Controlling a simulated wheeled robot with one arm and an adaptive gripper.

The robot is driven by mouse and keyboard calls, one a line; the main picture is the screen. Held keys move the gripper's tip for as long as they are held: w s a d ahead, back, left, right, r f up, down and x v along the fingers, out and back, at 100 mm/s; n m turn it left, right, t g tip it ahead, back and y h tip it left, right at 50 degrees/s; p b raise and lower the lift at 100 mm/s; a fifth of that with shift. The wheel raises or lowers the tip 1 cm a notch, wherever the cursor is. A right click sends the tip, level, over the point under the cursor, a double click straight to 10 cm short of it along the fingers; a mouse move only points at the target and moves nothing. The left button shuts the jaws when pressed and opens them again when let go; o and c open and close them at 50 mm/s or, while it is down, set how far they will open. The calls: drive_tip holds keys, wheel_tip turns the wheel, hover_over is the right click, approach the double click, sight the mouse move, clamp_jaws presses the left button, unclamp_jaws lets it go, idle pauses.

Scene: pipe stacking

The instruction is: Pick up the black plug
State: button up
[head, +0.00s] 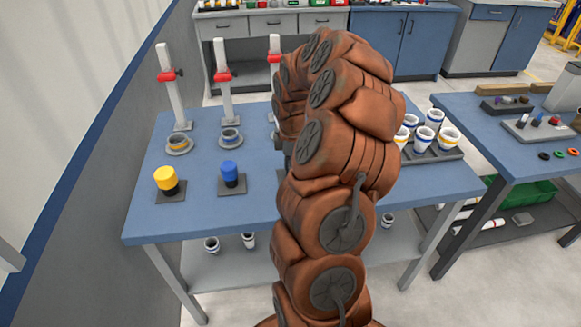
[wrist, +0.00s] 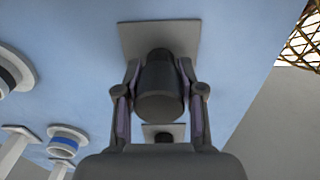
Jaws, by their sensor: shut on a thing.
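The black plug (wrist: 160,97) shows in the wrist view as a dark cylinder over a grey square plate (wrist: 135,38). My gripper (wrist: 160,70) has a finger on each side of the plug, shut on it. I cannot tell whether the plug still touches the plate. In the head view my brown-covered arm hides the black plug and my gripper. A yellow plug (head: 164,178) and a blue plug (head: 229,171), both with black lower parts, stand on square plates on the blue table (head: 150,226).
Flanged rings, one (head: 179,143) with a yellow band, and posts (head: 224,92) with red clamps stand behind the plugs. White cups (head: 425,137) sit in a tray right of my arm. A second table (head: 515,165) holds small parts. A wall borders the left.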

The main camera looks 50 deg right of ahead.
drive_tip(key=shift+r+b, duration=0.5)
drive_tip(key=shift+r, duration=1.15)
drive_tip(key=shift+a+r, duration=0.15)
drive_tip(key=s+a+b, duration=0.1)
drive_tip(key=s+a, duration=0.1)
drive_tip(key=a, duration=0.2)
drive_tip(key=s+a+r+b, duration=0.1)
drive_tip(key=s+a, duration=0.1)
drive_tip(key=a, duration=0.3)
drive_tip(key=s+a+b, duration=0.1)
drive_tip(key=s+a, duration=0.2)
drive_tip(key=a, duration=0.2)
drive_tip(key=shift+a+r, duration=0.1)
drive_tip(key=shift+r, duration=0.1)
